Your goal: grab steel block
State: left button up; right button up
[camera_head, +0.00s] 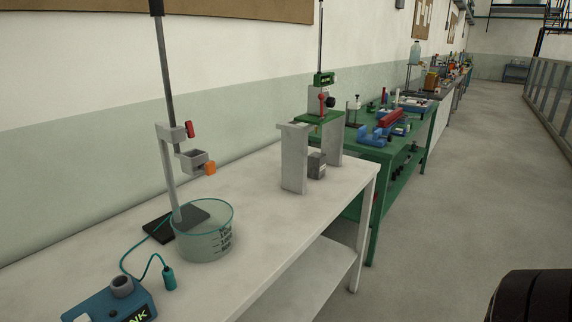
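A small grey block (316,166), which looks like the steel block, rests on the white table (250,262) near its far right end. It sits between the upright legs of a grey stand (293,158), and the near leg stands just left of it. Its front and right sides are in plain view. Neither of my grippers can be made out in the view.
A clear graduated beaker (205,240) stands beside a clamp stand (168,165) on the table. A blue device (108,302) with a teal cable is at the near left. A green bench (392,155) adjoins behind.

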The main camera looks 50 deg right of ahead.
aim_at(316, 162)
jog(key=l+u, duration=0.25)
jog(key=l, duration=0.15)
jog(key=k+l+u, duration=0.1)
jog(key=l+u, duration=0.15)
jog(key=l, duration=0.2)
jog(key=k+l+u, duration=0.1)
jog(key=l+u, duration=0.15)
jog(key=l, duration=0.15)
jog(key=k+l+u, duration=0.1)
jog(key=l+u, duration=0.15)
jog(key=l, duration=0.15)
jog(key=k+l+u, duration=0.1)
jog(key=l, duration=0.3)
jog(key=k+l+u, duration=0.1)
jog(key=k+l, duration=0.3)
jog(key=l, duration=0.2)
jog(key=k+l, duration=0.15)
jog(key=l, duration=0.2)
jog(key=k+l, duration=0.15)
jog(key=l, duration=0.2)
jog(key=k+l, duration=0.15)
jog(key=l, duration=0.15)
jog(key=k+l, duration=0.15)
jog(key=l, duration=0.2)
jog(key=u, duration=0.05)
